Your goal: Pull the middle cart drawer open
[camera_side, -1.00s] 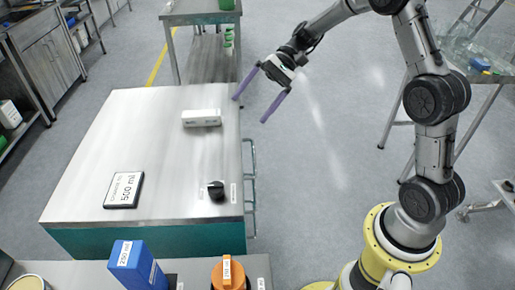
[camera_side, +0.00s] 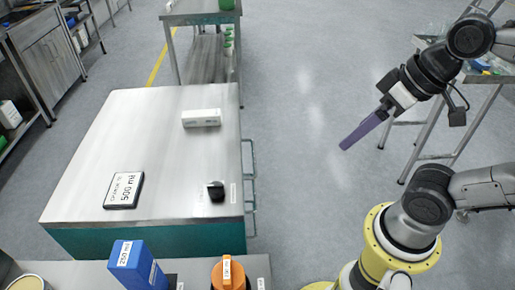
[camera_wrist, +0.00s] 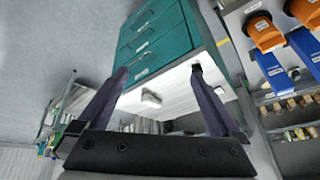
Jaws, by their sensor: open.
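The teal cart (camera_side: 140,238) has a steel top, and its drawer handles (camera_side: 252,160) stick out along its right side in the side view. In the wrist view, which shows the cart upside down, the teal drawer fronts are stacked, with the middle drawer (camera_wrist: 140,34) between two others. The drawers look closed there. My gripper (camera_side: 345,147) is open and empty, out over the floor to the right of the cart, apart from the handles. Its two purple fingers overlap in the side view but show spread apart in the wrist view (camera_wrist: 158,72).
A front bench holds a blue container (camera_side: 135,268) and an orange one (camera_side: 229,275). The floor between cart and arm is clear.

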